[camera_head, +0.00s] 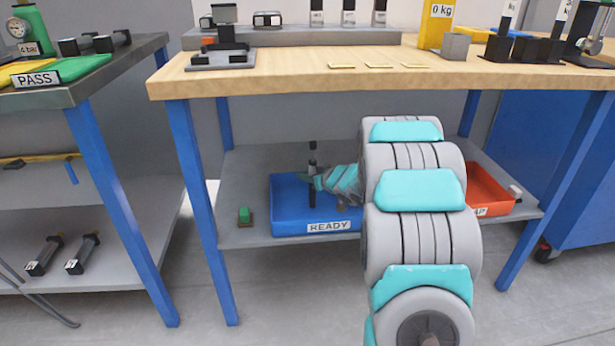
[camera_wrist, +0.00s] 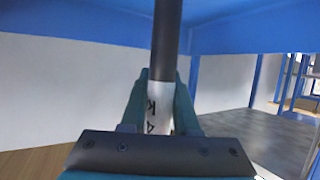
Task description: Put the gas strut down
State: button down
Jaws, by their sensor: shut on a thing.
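The gas strut (camera_head: 312,198) is dark and slim and stands about upright over the blue tray marked READY (camera_head: 289,213) on the lower shelf. My gripper (camera_head: 319,182) reaches in from the right and is shut on it. In the wrist view the strut (camera_wrist: 165,48) shows a dark upper tube and a pale labelled part between the fingers (camera_wrist: 160,105). I cannot tell whether its lower end touches the tray floor. My own arm hides the tray's right side.
An orange-red tray (camera_head: 487,190) stands to the right, partly behind my arm. The wooden tabletop (camera_head: 290,82) and blue legs (camera_head: 203,205) frame the shelf space.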

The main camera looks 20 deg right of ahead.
jog(key=c, duration=0.7)
grip_release()
jog(key=shift+o, duration=0.2)
jog(key=p+v, duration=0.1)
jog(key=v, duration=1.1)
jog(key=shift+d+r, duration=0.1)
jog(key=shift+r, duration=0.05)
